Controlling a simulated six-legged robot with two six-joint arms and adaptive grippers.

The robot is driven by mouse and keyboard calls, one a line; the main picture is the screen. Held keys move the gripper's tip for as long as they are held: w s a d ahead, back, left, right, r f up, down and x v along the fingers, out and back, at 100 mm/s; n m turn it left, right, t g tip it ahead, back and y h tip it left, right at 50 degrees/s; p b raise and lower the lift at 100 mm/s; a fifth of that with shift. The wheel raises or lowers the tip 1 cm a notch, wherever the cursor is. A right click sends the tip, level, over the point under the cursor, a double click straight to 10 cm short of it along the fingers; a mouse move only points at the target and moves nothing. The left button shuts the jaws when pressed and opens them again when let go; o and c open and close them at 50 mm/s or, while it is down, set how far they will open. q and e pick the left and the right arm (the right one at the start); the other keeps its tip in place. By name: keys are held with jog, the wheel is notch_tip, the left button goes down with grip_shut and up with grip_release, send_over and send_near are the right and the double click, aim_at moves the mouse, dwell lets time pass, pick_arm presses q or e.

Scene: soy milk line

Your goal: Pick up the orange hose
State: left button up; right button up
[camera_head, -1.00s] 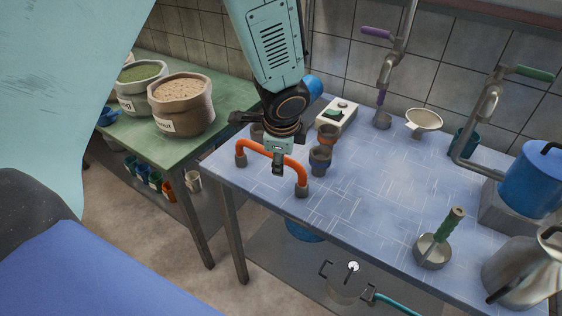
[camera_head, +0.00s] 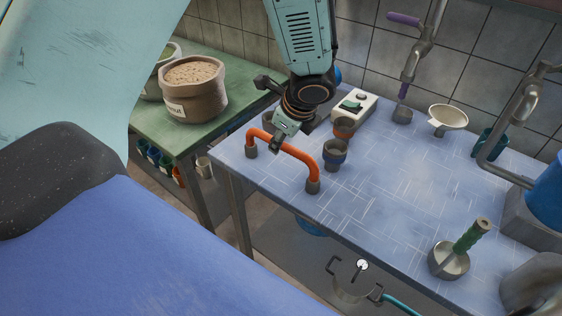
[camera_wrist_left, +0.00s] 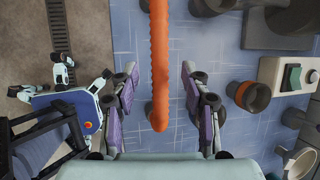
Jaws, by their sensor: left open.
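The orange hose (camera_head: 301,157) stands as an arch with dark end fittings near the left part of the blue table's front edge. In the left wrist view the hose (camera_wrist_left: 159,50) runs from the top edge down to the middle, between my two finger pads. My left gripper (camera_head: 283,136) is over the hose's left half in the head view and hides a small part of it. In the left wrist view my left gripper (camera_wrist_left: 158,72) is open, with a gap on both sides of the hose. My right gripper is not in view.
A peanut sack (camera_head: 196,92) stands on the green table. The blue table's middle (camera_head: 395,180) is clear.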

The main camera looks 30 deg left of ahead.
pick_arm(q)
jog(key=b+x, duration=0.1)
jog(key=x, duration=0.3)
jog(key=shift+a+f, duration=0.15)
jog(key=shift+f, duration=0.05)
jog(key=shift+s+r, duration=0.1)
jog(key=shift+c, duration=0.2)
jog(key=c, duration=0.5)
grip_shut()
